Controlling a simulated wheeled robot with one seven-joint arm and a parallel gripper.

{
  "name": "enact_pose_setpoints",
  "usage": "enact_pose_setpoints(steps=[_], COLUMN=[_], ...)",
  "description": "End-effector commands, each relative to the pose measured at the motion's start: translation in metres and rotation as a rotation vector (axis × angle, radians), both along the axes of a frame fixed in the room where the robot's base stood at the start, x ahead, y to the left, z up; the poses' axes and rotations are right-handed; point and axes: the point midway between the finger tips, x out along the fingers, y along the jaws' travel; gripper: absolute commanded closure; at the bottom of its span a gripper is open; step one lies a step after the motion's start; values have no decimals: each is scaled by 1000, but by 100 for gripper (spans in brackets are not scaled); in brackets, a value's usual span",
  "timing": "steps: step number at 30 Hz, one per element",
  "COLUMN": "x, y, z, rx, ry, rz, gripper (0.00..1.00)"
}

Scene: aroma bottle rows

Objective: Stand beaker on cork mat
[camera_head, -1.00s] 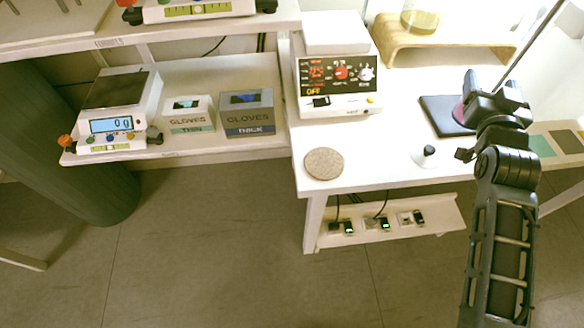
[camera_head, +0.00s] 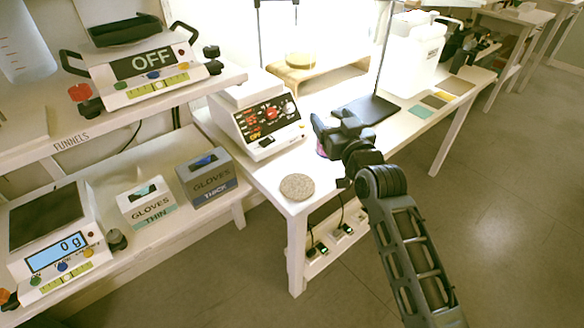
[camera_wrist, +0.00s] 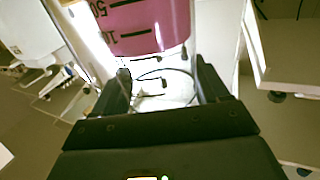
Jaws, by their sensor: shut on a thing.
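The cork mat (camera_head: 297,186) is a round, speckled tan disc lying bare near the front left corner of the white table. My gripper (camera_head: 335,135) is above the table, behind and to the right of the mat. It is shut on the beaker, which shows as a small pink patch (camera_head: 321,150) mostly hidden by the gripper. In the wrist view the beaker (camera_wrist: 150,25) is clear with dark graduation marks and pink liquid, between the fingers; its top is cut off by the frame.
Glove boxes (camera_head: 207,178) sit on the lower shelf at left.

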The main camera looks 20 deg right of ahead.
Motion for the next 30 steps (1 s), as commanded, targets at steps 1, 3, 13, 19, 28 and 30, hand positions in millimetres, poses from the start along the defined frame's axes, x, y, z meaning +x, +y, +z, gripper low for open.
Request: enact_pose_setpoints(steps=[1,3,13,19,28,30], x=[0,0,1,1,1,1], y=[12,22,62,81,84,84], z=[-4,-12,-39,-49,-74,-84], rx=[-2,-3,-3,-1,-1,-1], ry=[2,0,-3,-3,0,-1], rz=[5,4,5,4,1,1], gripper=[86,86,86,86,86,86])
